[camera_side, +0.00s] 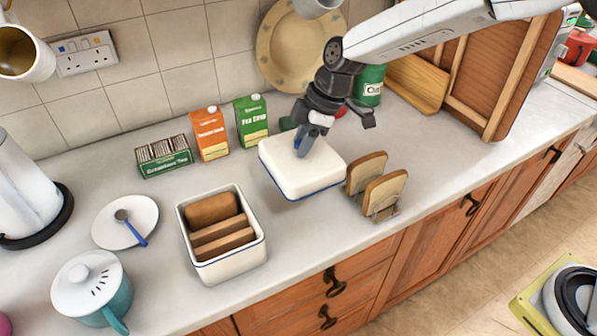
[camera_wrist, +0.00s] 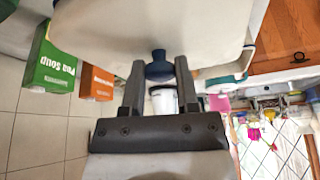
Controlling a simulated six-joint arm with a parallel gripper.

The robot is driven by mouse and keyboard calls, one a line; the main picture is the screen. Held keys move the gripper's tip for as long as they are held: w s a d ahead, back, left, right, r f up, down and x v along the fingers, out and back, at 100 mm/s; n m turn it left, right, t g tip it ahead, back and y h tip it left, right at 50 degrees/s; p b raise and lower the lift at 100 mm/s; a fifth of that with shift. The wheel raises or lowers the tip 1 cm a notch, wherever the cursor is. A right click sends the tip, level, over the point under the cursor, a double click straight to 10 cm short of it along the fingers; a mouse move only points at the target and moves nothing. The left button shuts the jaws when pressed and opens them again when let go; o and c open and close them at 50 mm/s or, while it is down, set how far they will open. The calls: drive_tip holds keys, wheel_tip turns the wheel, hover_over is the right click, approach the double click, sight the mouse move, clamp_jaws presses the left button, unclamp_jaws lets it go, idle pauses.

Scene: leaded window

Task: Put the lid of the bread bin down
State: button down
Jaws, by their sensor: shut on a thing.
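The lid (camera_side: 300,172) of the bread bin is white with rounded corners and a blue lower edge. My gripper (camera_side: 304,147) is shut on its blue knob, above the lid's middle. In the wrist view the knob (camera_wrist: 158,68) sits between the two fingers, below the pale lid (camera_wrist: 140,25). The lid looks roughly level; whether it touches the worktop I cannot tell. The bread bin (camera_side: 232,270) is white with a blue line, to the left of the lid. It is open, with a brown loaf and bread slices inside.
A toast rack (camera_side: 384,208) with slices stands close to the lid's right. Green carton (camera_side: 251,122), orange carton (camera_side: 210,135) and tea box (camera_side: 165,158) stand behind. A saucer with a spoon (camera_side: 125,220) and a teal pot (camera_side: 92,285) are at left. Bare worktop lies before the lid.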

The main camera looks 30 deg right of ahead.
sight(289, 143)
drive_tip(key=shift+w+a+f, duration=0.25)
drive_tip(key=shift+w+f, duration=0.45)
drive_tip(key=shift+f, duration=0.2)
drive_tip(key=shift+w+a+f, duration=0.3)
drive_tip(key=shift+w+f, duration=0.45)
drive_tip(key=shift+f, duration=0.15)
drive_tip(key=shift+w+a+f, duration=0.25)
drive_tip(key=shift+w+f, duration=0.45)
drive_tip(key=shift+f, duration=0.2)
drive_tip(key=shift+w+f, duration=0.15)
drive_tip(key=shift+w+a+f, duration=0.1)
drive_tip(key=shift+w+f, duration=0.05)
drive_tip(key=shift+f, duration=1.55)
drive_tip(key=shift+c, duration=1.8)
unclamp_jaws()
drive_tip(key=shift+f, duration=0.15)
